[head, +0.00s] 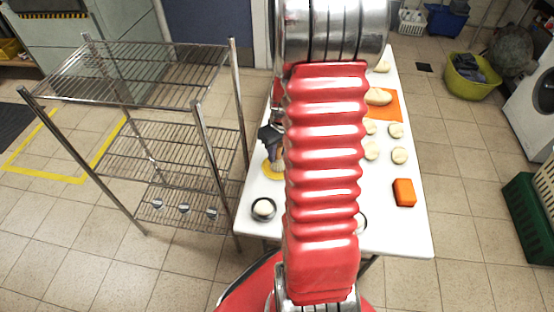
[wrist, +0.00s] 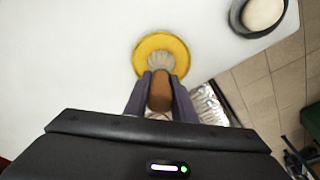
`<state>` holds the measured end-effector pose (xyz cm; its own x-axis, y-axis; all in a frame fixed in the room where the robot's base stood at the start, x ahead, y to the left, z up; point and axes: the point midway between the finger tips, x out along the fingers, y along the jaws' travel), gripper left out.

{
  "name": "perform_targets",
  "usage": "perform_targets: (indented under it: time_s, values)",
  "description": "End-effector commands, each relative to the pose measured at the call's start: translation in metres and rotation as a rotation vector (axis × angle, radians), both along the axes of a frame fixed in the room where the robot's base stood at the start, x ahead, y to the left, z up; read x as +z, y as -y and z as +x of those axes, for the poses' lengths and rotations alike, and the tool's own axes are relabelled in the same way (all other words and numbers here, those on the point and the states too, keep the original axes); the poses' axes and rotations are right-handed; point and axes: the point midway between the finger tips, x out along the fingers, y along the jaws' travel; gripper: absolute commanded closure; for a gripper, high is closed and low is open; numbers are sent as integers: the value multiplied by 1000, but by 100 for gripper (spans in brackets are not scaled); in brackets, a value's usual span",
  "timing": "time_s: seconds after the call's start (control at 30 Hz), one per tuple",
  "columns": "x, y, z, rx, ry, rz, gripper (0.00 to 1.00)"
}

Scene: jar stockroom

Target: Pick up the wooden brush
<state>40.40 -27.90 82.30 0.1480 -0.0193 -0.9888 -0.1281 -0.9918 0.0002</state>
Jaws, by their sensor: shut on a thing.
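The wooden brush (wrist: 160,92) is in the wrist view, with a brown handle and pale bristles. My gripper (wrist: 160,78) is shut on its handle, one dark finger on each side. The bristles point away from the wrist camera, over a round yellow dish (wrist: 146,44). I cannot tell whether the bristles touch the dish. In the head view my gripper (head: 270,137) is at the left edge of the white table, just above the yellow dish (head: 269,174). My red arm hides part of the table.
A dark bowl (head: 273,217) with a pale round thing stands near the table's front left. An orange block (head: 404,192) and several pale round pieces (head: 399,155) lie on the right of the white table (head: 400,235). A wire shelf rack (head: 165,150) stands close to the table's left.

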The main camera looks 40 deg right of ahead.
Motion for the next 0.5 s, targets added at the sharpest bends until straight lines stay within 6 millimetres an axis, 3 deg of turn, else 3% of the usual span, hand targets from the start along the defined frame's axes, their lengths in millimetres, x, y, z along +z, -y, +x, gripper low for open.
perform_targets:
  time_s: [0.27, 0.5]
  values:
    - [2, 0, 0, 0, 1, -1, 99]
    - [22, 1, 1, 1, 3, -2, 99]
